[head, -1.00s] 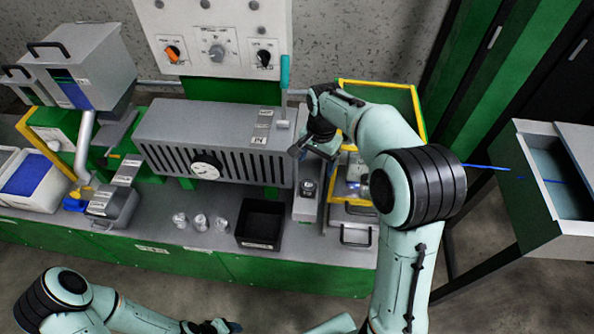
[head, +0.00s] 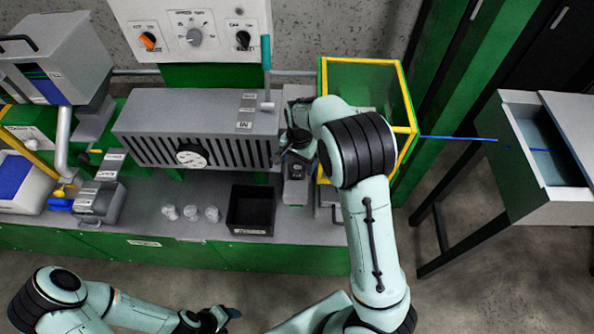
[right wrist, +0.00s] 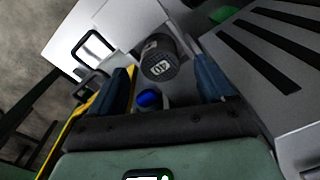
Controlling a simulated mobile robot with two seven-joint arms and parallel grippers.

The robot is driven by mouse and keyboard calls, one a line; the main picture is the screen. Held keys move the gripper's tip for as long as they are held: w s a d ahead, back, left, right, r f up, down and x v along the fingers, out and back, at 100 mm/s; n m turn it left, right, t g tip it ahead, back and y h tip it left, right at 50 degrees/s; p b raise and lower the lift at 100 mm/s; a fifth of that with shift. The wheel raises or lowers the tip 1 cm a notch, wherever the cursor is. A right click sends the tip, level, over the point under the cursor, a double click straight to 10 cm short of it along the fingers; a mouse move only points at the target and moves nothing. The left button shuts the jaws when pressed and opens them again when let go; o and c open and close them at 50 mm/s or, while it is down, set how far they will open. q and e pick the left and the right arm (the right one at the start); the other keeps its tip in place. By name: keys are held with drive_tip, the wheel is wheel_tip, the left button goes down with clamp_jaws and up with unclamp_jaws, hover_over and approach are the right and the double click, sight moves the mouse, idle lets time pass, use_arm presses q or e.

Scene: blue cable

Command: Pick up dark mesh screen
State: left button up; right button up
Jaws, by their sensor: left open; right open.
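The dark mesh screen (right wrist: 158,62) is a small dark cylinder with a mesh face and a white "40" label in the right wrist view. It appears between and just beyond the two blue fingers of my right gripper (right wrist: 165,82), which is open; I see no contact. In the head view, the screen (head: 296,168) shows as a dark round top on a narrow grey stand, partly under my right gripper (head: 295,142). My left gripper (head: 222,317) is open and empty at the bottom, away from the bench.
A grey slotted box (head: 200,105) with a dial stands left of the right gripper. A black tray (head: 251,212) and several clear cups (head: 190,213) sit on the bench. A blue cable (head: 460,138) runs right.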

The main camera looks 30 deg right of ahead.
wheel_tip(320, 180, down, 2)
drive_tip(key=shift+c, duration=0.3)
drive_tip(key=shift+w, duration=0.1)
drive_tip(key=c, duration=1.2)
drive_tip(key=shift+o, duration=0.2)
drive_tip(key=shift+r, duration=0.1)
